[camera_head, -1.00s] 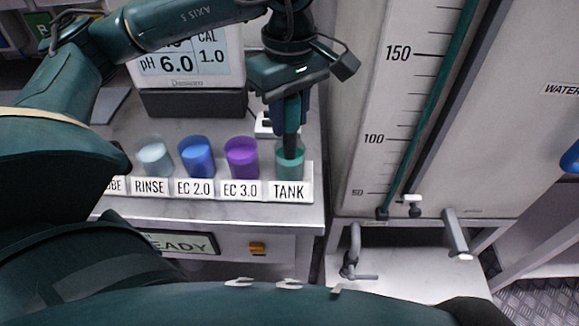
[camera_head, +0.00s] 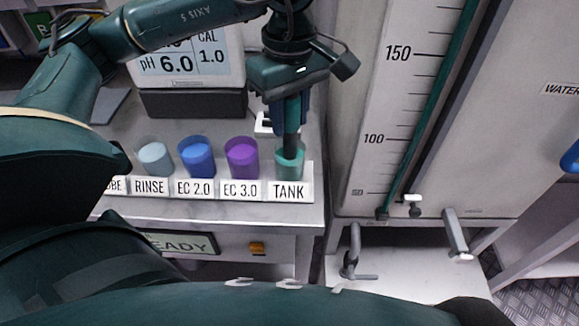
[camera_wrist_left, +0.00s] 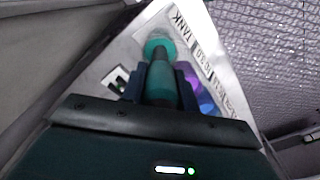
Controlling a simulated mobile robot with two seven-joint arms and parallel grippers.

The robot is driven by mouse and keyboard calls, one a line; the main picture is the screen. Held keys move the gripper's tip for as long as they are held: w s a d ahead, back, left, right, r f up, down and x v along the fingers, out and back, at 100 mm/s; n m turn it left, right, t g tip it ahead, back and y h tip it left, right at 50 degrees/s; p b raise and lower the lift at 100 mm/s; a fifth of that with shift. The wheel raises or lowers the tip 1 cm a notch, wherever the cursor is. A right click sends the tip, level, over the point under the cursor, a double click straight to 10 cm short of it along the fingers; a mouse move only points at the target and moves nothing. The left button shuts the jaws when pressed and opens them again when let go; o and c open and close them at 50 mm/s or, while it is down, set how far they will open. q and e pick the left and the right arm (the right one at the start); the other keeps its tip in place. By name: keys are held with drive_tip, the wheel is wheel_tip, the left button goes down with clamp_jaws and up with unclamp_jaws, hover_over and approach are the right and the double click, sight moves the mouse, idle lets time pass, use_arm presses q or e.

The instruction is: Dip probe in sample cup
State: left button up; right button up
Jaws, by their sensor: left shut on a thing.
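My left gripper (camera_head: 291,112) points down above the TANK cup and is shut on a dark probe (camera_head: 290,146). The probe's lower end is inside the teal TANK cup (camera_head: 290,170); its tip is hidden by the cup and liquid. In the left wrist view, the probe (camera_wrist_left: 161,83) runs between the two fingers toward the teal cup (camera_wrist_left: 158,46). My right gripper does not show.
Left of the TANK cup stand a purple EC 3.0 cup (camera_head: 241,158), a blue EC 2.0 cup (camera_head: 196,157) and a pale RINSE cup (camera_head: 154,157). A meter (camera_head: 188,70) reading pH 6.0 stands behind them. A scaled tank (camera_head: 365,110) rises close on the right.

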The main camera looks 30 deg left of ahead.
use_arm(q)
drive_tip(key=shift+r, duration=0.1)
idle(0.3)
drive_tip(key=shift+r+p, duration=2.9)
drive_tip(key=shift+r, duration=1.5)
drive_tip(key=shift+f, duration=0.1)
